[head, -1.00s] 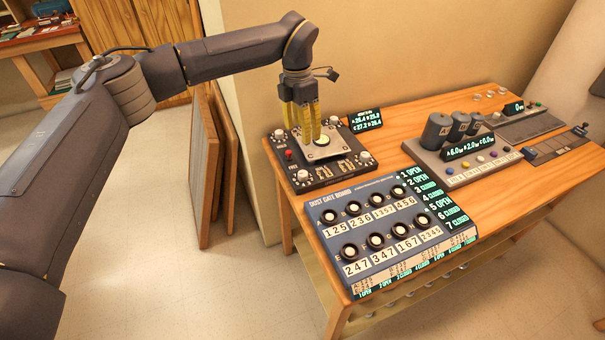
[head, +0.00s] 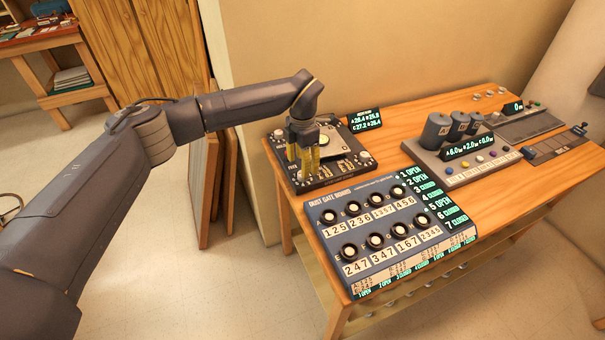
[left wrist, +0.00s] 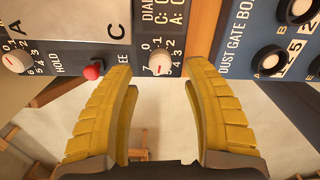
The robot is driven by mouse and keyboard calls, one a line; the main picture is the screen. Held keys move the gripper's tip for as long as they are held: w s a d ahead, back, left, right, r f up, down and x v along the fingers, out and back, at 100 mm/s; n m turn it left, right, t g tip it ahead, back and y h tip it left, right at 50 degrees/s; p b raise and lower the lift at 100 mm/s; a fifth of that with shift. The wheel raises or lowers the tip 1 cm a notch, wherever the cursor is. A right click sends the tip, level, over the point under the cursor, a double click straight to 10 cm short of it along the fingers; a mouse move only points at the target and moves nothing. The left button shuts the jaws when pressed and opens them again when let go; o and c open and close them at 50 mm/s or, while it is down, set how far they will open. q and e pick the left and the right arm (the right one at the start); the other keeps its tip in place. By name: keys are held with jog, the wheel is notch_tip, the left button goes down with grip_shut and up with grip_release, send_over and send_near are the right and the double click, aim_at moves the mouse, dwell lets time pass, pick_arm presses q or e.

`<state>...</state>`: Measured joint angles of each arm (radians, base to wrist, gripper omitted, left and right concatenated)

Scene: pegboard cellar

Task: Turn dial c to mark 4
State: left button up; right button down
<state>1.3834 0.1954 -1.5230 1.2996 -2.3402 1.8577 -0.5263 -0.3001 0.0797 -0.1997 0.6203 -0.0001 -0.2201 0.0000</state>
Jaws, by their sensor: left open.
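The dark dial panel (head: 335,178) lies on the left end of the bench, with white knobs at its corners. In the left wrist view, dial C (left wrist: 159,63) is a white knob with a red pointer line and small numbers around it; I cannot tell surely which mark it points to. My left gripper (head: 302,164) points down over the panel's front left corner, near that dial. Its yellow fingers (left wrist: 159,85) are open and spread to either side of the dial, with nothing between them. My right gripper is in neither view.
Dial A (left wrist: 14,63) and a red button (left wrist: 93,70) are left of dial C in the wrist view. The blue dust gate board (head: 395,265) lies close by in front. A grey console with dark cylinders (head: 470,165) stands right; bare wood (head: 400,165) separates them.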

pick_arm(q)
jog(key=shift+f, duration=2.3)
jog(key=shift+o, duration=0.3)
grip_shut()
